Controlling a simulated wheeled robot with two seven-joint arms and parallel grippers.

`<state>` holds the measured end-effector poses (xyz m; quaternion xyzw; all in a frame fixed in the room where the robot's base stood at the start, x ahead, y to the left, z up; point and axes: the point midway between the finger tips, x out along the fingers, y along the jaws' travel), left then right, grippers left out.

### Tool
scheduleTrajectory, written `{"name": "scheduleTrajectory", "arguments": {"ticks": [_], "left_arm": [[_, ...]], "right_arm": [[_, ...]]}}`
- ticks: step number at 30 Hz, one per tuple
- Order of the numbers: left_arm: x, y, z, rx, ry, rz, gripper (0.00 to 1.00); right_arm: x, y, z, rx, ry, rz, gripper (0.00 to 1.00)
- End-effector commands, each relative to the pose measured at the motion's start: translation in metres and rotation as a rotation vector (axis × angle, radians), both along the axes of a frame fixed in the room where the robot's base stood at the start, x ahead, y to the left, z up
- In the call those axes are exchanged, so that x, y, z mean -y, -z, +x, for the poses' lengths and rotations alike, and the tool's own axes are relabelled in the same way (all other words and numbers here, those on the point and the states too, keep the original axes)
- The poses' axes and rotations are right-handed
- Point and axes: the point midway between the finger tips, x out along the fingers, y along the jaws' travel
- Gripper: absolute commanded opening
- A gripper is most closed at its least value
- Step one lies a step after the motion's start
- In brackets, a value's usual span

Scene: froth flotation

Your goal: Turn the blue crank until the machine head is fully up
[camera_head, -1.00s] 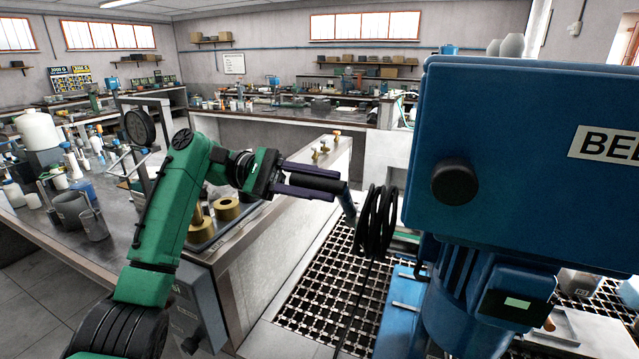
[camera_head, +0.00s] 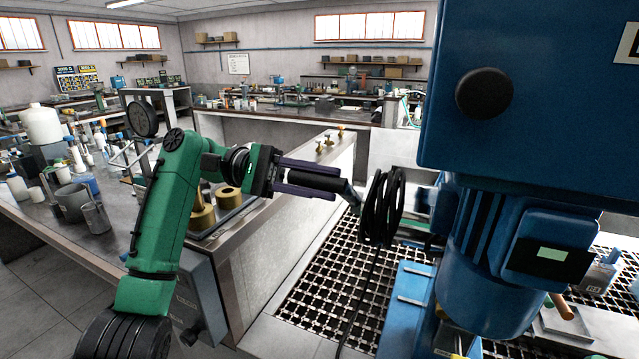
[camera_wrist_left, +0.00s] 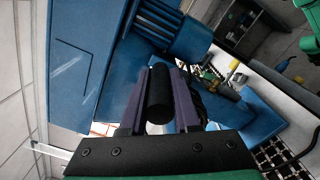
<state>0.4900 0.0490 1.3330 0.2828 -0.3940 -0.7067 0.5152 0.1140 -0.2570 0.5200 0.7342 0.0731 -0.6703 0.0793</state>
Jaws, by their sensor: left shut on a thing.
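The blue machine head (camera_head: 530,100), a big box with a black knob, fills the upper right of the head view; its top is out of frame. A blue motor housing (camera_head: 490,270) hangs below it. My left gripper (camera_head: 338,184) is shut on the crank's black handle (camera_head: 312,179), left of the machine. The crank's arm (camera_head: 353,198) slants down right from the handle and is partly hidden by the coiled cable. In the left wrist view the black handle (camera_wrist_left: 159,95) lies between the two purple fingers. My right gripper is out of view.
A coiled black cable (camera_head: 382,205) hangs beside the crank. Below is a dark floor grating (camera_head: 325,285). A steel-topped bench (camera_head: 150,225) with brass rings and containers stands left, close to my left arm.

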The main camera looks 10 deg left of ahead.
Motion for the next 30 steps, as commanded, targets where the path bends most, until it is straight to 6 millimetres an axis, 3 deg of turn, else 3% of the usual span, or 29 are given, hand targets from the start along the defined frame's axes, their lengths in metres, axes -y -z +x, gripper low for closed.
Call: {"name": "scheduleTrajectory", "arguments": {"ticks": [1,3,12,30], "left_arm": [[0.001,0.013,-0.003,0.031,0.0,-0.01,0.0],[-0.001,0.019,-0.007,0.084,-0.001,-0.027,0.0],[-0.004,0.04,-0.019,0.279,-0.001,-0.091,0.0],[-0.006,0.051,-0.024,0.275,0.002,-0.092,0.0]], "right_arm": [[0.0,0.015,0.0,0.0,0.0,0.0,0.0],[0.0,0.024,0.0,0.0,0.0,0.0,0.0],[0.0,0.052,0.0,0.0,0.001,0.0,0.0],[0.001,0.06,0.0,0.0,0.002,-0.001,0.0]]}}
